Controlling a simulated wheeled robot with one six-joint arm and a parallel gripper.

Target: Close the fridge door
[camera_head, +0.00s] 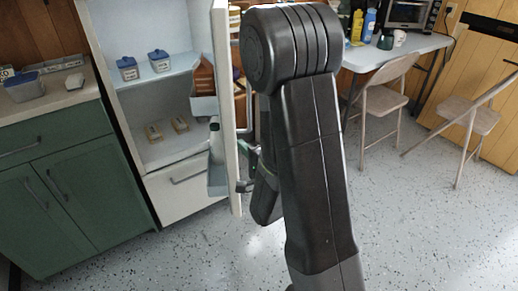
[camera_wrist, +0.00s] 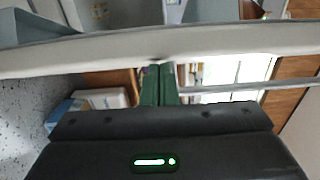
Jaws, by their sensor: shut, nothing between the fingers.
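The white fridge (camera_head: 157,105) stands open, with its lit inside showing. Its door (camera_head: 229,120) stands well out from the body and is seen nearly edge-on, with door bins on its inner side. My gripper is at the door's outer side, partly hidden behind my arm in the head view. In the wrist view, the green fingers of my gripper (camera_wrist: 159,72) are together and empty. Their tips are at the white door (camera_wrist: 90,52), which crosses the picture as a band. They look close to or touching it; I cannot tell which.
Blue-lidded tubs (camera_head: 160,61) sit on a fridge shelf. A green cabinet (camera_head: 75,185) stands left of the fridge. A table (camera_head: 400,50) with a microwave and bottles, and folding chairs (camera_head: 385,100), stand at the right. The speckled floor (camera_head: 190,255) in front is clear.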

